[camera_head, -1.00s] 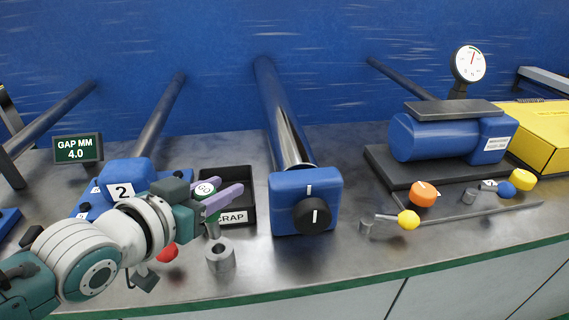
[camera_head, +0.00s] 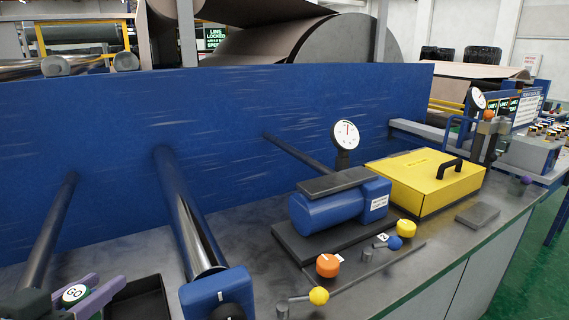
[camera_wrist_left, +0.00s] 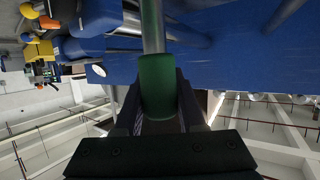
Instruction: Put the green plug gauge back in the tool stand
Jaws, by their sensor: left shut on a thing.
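My left gripper (camera_head: 92,302) is at the lower left of the head view, left of a black bin. Its purple fingers are shut on the green plug gauge, whose round end (camera_head: 75,293) shows a white GO label. In the left wrist view the green handle (camera_wrist_left: 157,85) sits between the dark fingers, with a steel pin (camera_wrist_left: 152,25) extending from it toward the top of the picture. The gauge's lower part is hidden in the head view. I cannot identify the tool stand in the current frames. My right gripper is not in view.
The black bin (camera_head: 139,302) is beside my left gripper, with a blue block with a dark knob (camera_head: 217,290) to its right. Farther right are a blue motor-like unit (camera_head: 330,208), orange (camera_head: 327,265) and yellow (camera_head: 319,296) knobs, and a yellow case (camera_head: 424,180).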

